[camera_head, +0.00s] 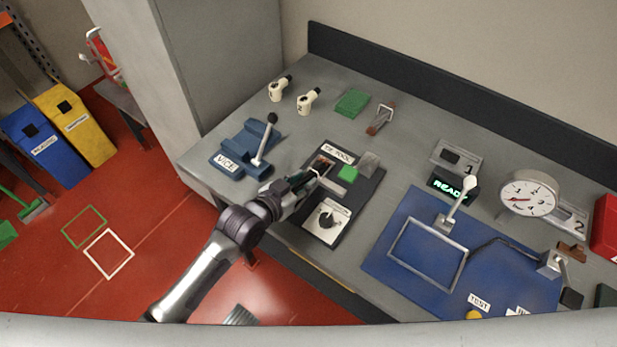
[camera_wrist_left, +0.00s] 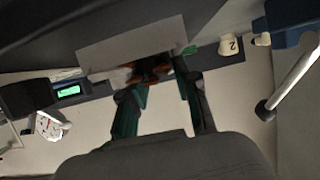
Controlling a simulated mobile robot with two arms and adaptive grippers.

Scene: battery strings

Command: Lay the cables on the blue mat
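The blue mat (camera_head: 395,270) lies at the right of the bench, with a grey rectangular frame (camera_head: 400,258) on it. A thin dark bent strand (camera_head: 505,243) runs from the frame to a small fixture at the mat's right; I cannot tell whether it is a cable. My left gripper (camera_head: 313,181) is at the opening of a dark panel labelled like "TIE POOL" (camera_head: 341,154). In the left wrist view its fingers (camera_wrist_left: 163,84) are apart, with orange-brown and dark pieces (camera_wrist_left: 150,68) beyond the tips. No cable is clearly recognisable. My right gripper is out of view.
A blue vice (camera_head: 240,150) with an upright lever stands left of the panel. A lit display (camera_head: 452,188), a round gauge (camera_head: 528,194) and a lever stand around the mat. Bare bench lies between panel and mat.

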